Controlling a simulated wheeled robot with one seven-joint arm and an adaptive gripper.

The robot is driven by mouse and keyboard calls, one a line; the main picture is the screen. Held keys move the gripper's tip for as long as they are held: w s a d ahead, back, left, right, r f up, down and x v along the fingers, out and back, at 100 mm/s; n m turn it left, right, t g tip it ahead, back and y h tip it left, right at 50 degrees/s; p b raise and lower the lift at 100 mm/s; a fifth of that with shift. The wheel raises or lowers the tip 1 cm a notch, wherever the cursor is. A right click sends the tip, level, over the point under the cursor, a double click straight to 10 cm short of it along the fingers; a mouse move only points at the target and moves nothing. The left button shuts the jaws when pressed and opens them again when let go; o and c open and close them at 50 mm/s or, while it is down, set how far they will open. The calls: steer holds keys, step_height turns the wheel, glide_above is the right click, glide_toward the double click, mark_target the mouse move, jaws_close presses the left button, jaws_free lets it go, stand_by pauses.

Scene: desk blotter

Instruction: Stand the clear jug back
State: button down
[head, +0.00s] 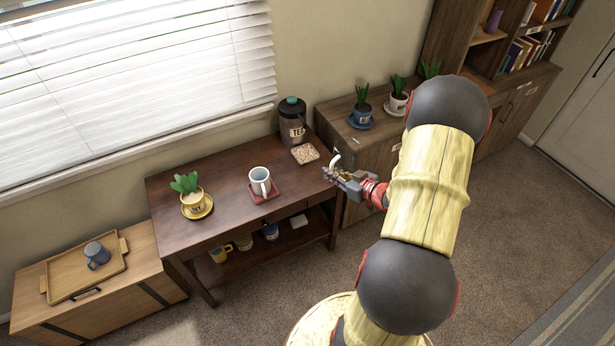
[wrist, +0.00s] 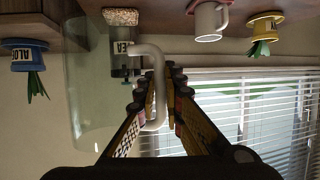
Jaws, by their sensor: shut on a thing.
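The clear jug (wrist: 90,95) is in the wrist view, a see-through body with a whitish handle (wrist: 157,90). My gripper (wrist: 160,88) is shut on that handle. The wrist view is upside down; the body lies left of the fingers there. In the head view my gripper (head: 342,175) is by the right end of the dark wooden table (head: 225,190), and the pale handle (head: 335,161) shows at its fingers. The jug's clear body is hard to make out there. Its exact tilt and height above the table cannot be told.
A cork coaster (head: 305,154) lies bare near a dark-lidded tea jar (head: 292,125). A white mug (head: 260,181) stands on a red coaster (head: 268,196). A potted plant (head: 193,197) stands further left. More plants (head: 362,115) stand on the right cabinet (head: 378,145). Table's front middle is clear.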

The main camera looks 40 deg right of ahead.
steer(key=shift+w+a+f+b, duration=0.3)
steer(key=shift+w+f+b, duration=0.95)
steer(key=shift+w+f, duration=0.95)
steer(key=shift+w+a+f+b, duration=0.3)
steer(key=shift+w+f+b, duration=1)
steer(key=shift+w+f, duration=0.9)
steer(key=shift+w+a+f+b, duration=0.3)
steer(key=shift+w+f+b, duration=0.95)
steer(key=shift+w+f, duration=0.95)
steer(key=shift+w+r, duration=0.1)
steer(key=shift+w, duration=0.05)
steer(key=c, duration=1.9)
jaws_free()
